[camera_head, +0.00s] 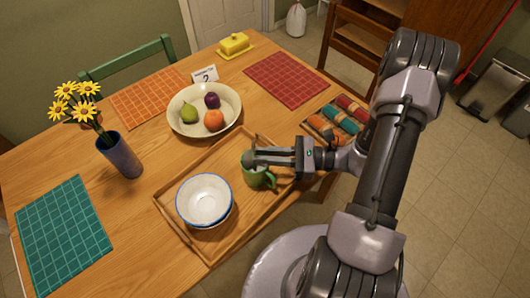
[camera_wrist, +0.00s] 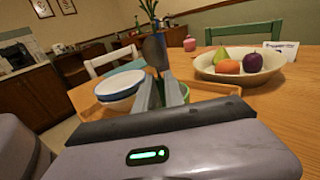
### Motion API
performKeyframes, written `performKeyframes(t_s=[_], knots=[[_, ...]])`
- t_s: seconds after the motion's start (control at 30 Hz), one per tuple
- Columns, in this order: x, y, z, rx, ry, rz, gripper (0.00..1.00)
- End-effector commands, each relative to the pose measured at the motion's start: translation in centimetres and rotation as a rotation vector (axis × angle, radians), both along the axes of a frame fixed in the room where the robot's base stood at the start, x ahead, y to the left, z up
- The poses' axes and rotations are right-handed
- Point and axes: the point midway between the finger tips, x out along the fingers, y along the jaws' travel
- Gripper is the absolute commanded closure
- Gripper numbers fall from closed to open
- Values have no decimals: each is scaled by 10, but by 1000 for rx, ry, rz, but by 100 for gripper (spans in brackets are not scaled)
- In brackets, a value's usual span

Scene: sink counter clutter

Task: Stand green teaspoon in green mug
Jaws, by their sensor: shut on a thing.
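The green mug (camera_head: 257,176) stands upright on the wooden tray (camera_head: 180,222), right of the bowls, with its handle toward the front right. Part of it shows behind my fingers in the wrist view (camera_wrist: 185,92). My gripper (camera_head: 258,156) reaches in from the right, level, with its fingertips over the mug's mouth. It is shut on a slim thing, which I take to be the green teaspoon; a rounded grey-green end (camera_head: 249,158) shows at the fingertips. My fingers hide most of the spoon and the mug's rim, so I cannot tell how deep the spoon reaches.
White bowls with blue rims (camera_head: 204,200) sit stacked on the tray, close left of the mug. A fruit bowl (camera_head: 181,130) stands behind the tray. A blue vase of yellow flowers (camera_head: 121,158) stands at the left. Rolled cloths (camera_head: 340,119) lie at the right edge.

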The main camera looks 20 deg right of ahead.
Motion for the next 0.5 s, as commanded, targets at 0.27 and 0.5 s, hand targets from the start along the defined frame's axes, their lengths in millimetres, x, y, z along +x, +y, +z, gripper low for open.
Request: performKeyframes(t_s=[0.27, 0.5], knots=[[0, 0, 0, 0, 0, 0, 73], [0, 0, 0, 0, 0, 0, 61]])
